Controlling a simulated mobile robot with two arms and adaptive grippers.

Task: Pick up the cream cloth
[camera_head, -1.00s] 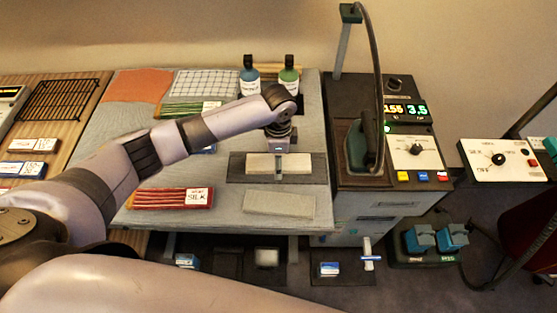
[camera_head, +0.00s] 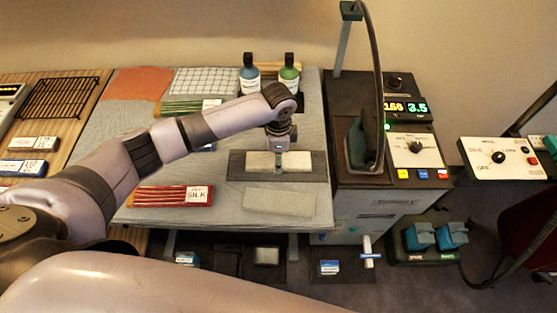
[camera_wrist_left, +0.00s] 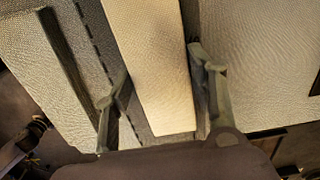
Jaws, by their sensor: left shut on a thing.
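The cream cloth (camera_head: 298,161) is a narrow folded strip on a dark mat (camera_head: 239,168) on the grey padded table top. In the left wrist view the cloth (camera_wrist_left: 155,60) runs lengthwise between my two fingers. My left gripper (camera_head: 279,168) is down over the middle of the cloth in the head view and hides part of it. The left gripper (camera_wrist_left: 160,95) is shut on the cloth, with one finger on each side. The cloth appears to be still at mat level. My right gripper is not in view.
A red bundle labelled silk (camera_head: 170,195) and a pale grey folded cloth (camera_head: 280,203) lie in front. Blue (camera_head: 250,78) and green (camera_head: 289,76) bottles stand behind. A dark iron (camera_head: 360,146) and a control unit (camera_head: 413,150) stand to the right.

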